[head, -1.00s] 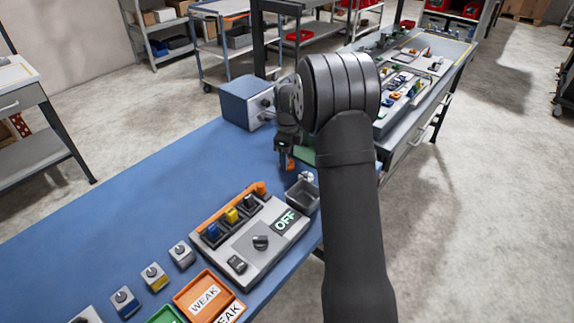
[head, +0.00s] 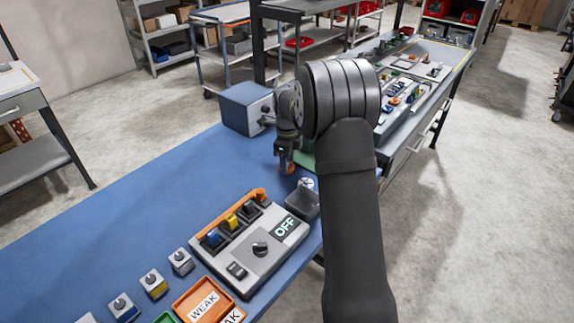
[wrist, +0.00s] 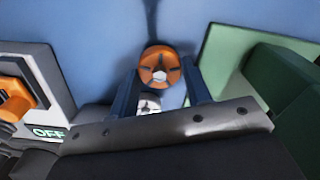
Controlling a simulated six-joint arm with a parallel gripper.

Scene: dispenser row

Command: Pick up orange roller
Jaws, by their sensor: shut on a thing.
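The orange roller (wrist: 160,68) is a round orange piece with a dark spoked face and a pale hub. In the wrist view it sits between the two blue-grey fingers of my gripper (wrist: 160,88), which is shut on it. In the head view my gripper (head: 286,166) points down over the blue table, and the roller (head: 290,169) shows as a small orange patch at the fingertips. I cannot tell whether the roller touches the table. A whitish piece (wrist: 149,105) shows just below the roller in the wrist view.
A grey control box (head: 262,260) with an OFF display stands in front of my gripper. A blue-grey box (head: 240,108) stands behind. Trays lie at the front; the table's left side (head: 120,210) is clear.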

